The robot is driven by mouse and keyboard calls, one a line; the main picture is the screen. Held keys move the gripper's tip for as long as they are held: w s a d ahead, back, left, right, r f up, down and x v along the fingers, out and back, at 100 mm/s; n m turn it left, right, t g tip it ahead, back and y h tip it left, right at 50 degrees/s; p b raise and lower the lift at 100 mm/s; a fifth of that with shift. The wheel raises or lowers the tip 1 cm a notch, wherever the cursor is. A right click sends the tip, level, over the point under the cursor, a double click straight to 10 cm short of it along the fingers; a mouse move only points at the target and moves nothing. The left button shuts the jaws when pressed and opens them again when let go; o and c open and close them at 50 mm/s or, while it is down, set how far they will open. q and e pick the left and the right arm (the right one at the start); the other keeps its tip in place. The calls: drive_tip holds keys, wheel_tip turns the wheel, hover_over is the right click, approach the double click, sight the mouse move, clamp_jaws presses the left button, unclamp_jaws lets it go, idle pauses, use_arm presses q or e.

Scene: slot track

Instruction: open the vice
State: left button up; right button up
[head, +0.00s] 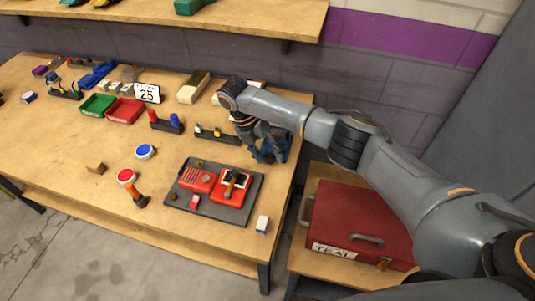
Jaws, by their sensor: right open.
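A dark blue object that looks like the vice (272,152) stands near the right edge of the wooden workbench. My right gripper (258,141) is right at it, reaching down from above, and is open. The gripper and wrist cover part of the vice, so its handle and the gap between its jaws cannot be made out. I cannot tell whether the fingers touch it. My left gripper is not in view.
A dark tray (240,215) with red parts lies in front of the vice, with a small white block (262,224) beside it. A dark rack (217,136) stands to the left. A red toolbox (355,220) sits lower right.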

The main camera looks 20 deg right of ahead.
drive_tip(key=v, duration=1.2)
drive_tip(key=shift+f, duration=0.1)
